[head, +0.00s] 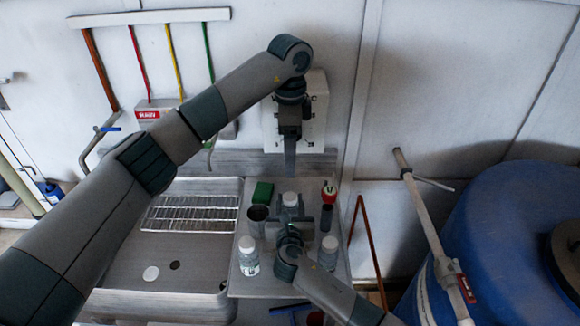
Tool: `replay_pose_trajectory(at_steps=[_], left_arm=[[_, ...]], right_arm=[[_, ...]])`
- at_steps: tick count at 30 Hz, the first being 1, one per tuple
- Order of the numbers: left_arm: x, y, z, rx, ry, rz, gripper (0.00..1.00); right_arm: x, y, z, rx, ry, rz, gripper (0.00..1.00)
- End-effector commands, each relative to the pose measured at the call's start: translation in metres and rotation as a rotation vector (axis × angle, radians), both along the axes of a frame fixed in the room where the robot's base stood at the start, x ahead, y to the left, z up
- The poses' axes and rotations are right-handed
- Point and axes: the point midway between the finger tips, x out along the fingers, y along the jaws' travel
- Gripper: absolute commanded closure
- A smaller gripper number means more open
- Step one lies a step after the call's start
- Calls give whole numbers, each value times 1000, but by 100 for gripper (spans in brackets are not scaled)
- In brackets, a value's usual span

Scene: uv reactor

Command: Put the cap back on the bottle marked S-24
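Three bottles with white tops stand on the metal shelf (240,285) right of the sink: a clear one at the front left (249,265), one at the front right (327,262) and one at the back (290,199). Their markings are too small to read, so I cannot tell which is S-24. A white disc, possibly the loose cap (151,273), lies in the sink. My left gripper (290,172) points down above the back bottle, seen edge-on. My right gripper (291,213) is low among the bottles, just in front of the back bottle; its grip is unclear.
A metal sink (125,295) with a wire rack (190,213) and a dark drain (175,265) lies left. A green box (263,193), metal cup (258,213), dark cylinder (326,217) and red item (329,192) crowd the shelf. A blue drum (510,230) stands right.

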Motion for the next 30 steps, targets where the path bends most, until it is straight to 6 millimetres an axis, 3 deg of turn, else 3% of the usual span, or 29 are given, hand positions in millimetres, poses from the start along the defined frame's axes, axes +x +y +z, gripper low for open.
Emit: replay_pose_trajectory(at_steps=[7, 18, 19, 21, 30], left_arm=[[0, 0, 26, 0, 0, 0, 31], [0, 0, 30, 0, 0, 0, 31], [0, 0, 30, 0, 0, 0, 31], [0, 0, 30, 0, 0, 0, 31], [0, 0, 30, 0, 0, 0, 31]], right_arm=[[0, 0, 0, 0, 0, 0, 100], [0, 0, 0, 0, 0, 0, 100], [0, 0, 0, 0, 0, 0, 55], [0, 0, 0, 0, 0, 0, 40], [0, 0, 0, 0, 0, 0, 40]])
